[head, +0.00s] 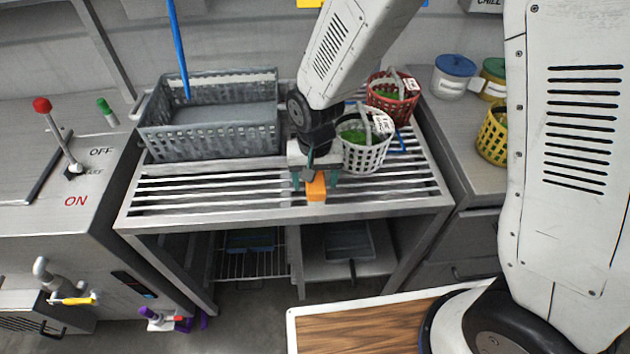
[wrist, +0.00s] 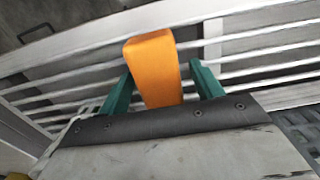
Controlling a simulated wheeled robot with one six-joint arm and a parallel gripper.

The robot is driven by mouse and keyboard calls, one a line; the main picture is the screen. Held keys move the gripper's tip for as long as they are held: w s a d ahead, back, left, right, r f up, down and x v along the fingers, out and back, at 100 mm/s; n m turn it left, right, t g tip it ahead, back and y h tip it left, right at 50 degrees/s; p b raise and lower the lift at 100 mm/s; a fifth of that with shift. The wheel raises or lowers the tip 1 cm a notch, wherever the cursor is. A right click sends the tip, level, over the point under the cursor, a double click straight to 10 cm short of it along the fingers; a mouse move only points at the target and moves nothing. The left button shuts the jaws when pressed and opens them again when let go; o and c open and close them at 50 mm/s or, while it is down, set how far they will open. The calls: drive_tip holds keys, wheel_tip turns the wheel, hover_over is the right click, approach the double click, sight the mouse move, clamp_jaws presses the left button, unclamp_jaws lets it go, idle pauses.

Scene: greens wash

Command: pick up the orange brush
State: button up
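The orange brush (head: 316,188) shows as an orange block at the front of the slatted rack, below my gripper (head: 314,181). In the wrist view the orange brush (wrist: 152,68) stands between the two green fingers of my gripper (wrist: 161,68). The fingers are apart, one on each side of it, with a gap visible at the right finger. My gripper is open around the brush and not closed on it. Any bristles and the brush's underside are hidden.
The slatted rack (head: 220,207) holds a grey crate (head: 215,140) at left. A white basket (head: 362,155) stands close right of my gripper, with a red basket (head: 392,108) behind. A yellow basket (head: 491,135) is on the right counter. The rack's front left is clear.

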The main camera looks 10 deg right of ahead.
drive_tip(key=c, duration=1.1)
drive_tip(key=shift+r, duration=0.2)
